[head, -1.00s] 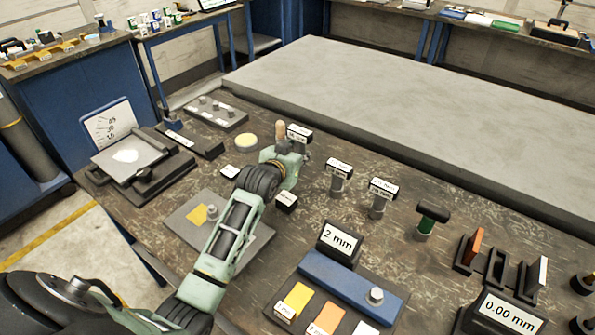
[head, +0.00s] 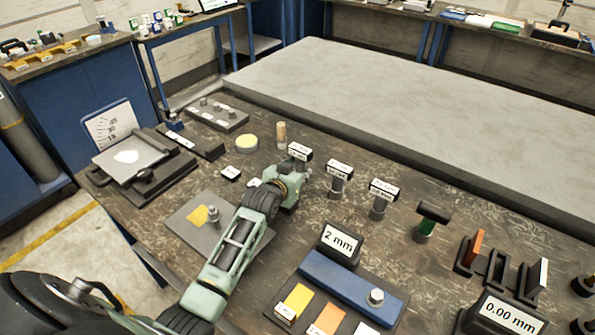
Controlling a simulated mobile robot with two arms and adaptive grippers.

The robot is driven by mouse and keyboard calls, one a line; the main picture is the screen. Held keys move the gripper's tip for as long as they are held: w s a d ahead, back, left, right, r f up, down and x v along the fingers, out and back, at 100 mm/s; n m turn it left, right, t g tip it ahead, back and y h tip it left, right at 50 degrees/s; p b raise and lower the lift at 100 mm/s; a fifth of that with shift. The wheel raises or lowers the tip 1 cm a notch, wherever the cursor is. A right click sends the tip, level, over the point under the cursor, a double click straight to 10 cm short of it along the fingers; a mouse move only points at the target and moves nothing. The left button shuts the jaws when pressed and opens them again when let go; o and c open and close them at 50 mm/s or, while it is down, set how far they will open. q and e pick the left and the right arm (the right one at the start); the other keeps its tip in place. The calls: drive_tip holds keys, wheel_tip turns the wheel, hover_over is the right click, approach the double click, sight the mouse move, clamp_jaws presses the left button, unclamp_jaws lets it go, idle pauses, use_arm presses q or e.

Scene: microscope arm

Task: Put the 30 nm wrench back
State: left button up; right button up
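My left gripper (head: 298,168) is in the middle of the bench, at a black tool with a white label (head: 299,151); the label is too small to read. I take this tool as the 30 nm wrench. The fingers are mostly hidden by the wrist, but the tool has moved with the gripper, so it looks held. Two similar labelled tools, one at the middle (head: 339,170) and one further right (head: 383,190), stand upright in grey holders. The three labels line up in a row. I cannot tell whether the held tool is seated. My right gripper is out of view.
A green-handled tool (head: 433,215) stands to the right of the row. A wooden-topped peg (head: 281,133) stands just behind the gripper. The 2 mm block (head: 340,243) and blue bar (head: 350,287) are in front. The large grey slab (head: 420,120) behind is clear.

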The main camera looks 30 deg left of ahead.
use_arm(q)
drive_tip(key=shift+o, duration=0.7)
drive_tip(key=shift+r, duration=0.15)
drive_tip(key=v, duration=1.2)
drive_tip(key=shift+r, duration=0.15)
